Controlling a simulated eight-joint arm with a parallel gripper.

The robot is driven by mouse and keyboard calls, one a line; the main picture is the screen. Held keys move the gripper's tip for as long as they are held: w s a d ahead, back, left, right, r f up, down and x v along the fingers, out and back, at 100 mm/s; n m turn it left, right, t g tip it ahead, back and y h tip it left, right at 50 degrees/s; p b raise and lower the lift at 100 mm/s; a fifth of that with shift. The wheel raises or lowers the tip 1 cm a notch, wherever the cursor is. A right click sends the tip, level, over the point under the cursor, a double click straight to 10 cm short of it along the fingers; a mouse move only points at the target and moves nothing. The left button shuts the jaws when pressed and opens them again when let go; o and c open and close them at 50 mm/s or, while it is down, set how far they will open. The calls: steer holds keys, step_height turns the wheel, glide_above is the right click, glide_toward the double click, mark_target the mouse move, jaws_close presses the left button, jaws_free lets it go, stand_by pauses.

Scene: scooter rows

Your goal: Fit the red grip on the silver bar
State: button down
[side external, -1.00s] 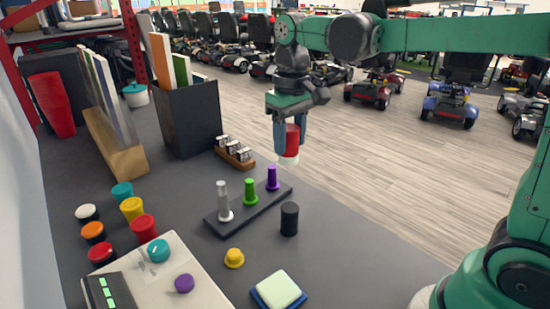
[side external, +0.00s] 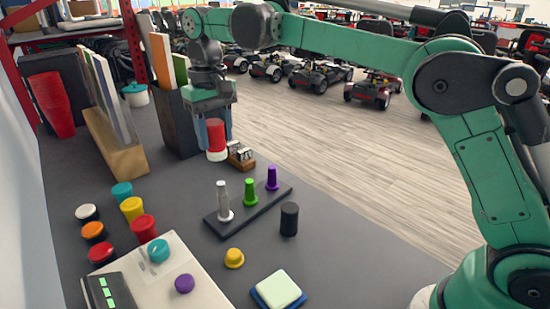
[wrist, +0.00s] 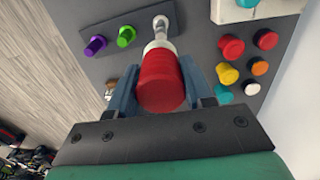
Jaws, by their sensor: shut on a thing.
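The red grip (side external: 216,136), with a white lower end, is held upright between the fingers of my gripper (side external: 215,133). In the wrist view the red grip (wrist: 160,80) fills the space between the blue fingers of my gripper (wrist: 160,88). The silver bar (side external: 223,202) stands upright on a dark base plate (side external: 260,211), at the left of a green peg (side external: 250,192) and a purple peg (side external: 272,178). The grip is above and behind the bar, apart from it. In the wrist view the silver bar (wrist: 160,25) shows just beyond the grip's white end, partly hidden.
A wooden block with small metal pieces (side external: 240,155) is close below the grip. A dark file box (side external: 180,120) stands left of my gripper. A black cylinder (side external: 289,219) and yellow knob (side external: 234,258) stand in front. Several coloured caps and a white panel (side external: 210,284) are at left.

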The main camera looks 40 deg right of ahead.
glide_above(221, 183)
steer(key=shift+f, duration=2.75)
steer(key=shift+f, duration=2.9)
stand_by(0.9)
jaws_free()
stand_by(0.3)
steer(key=shift+r, duration=3)
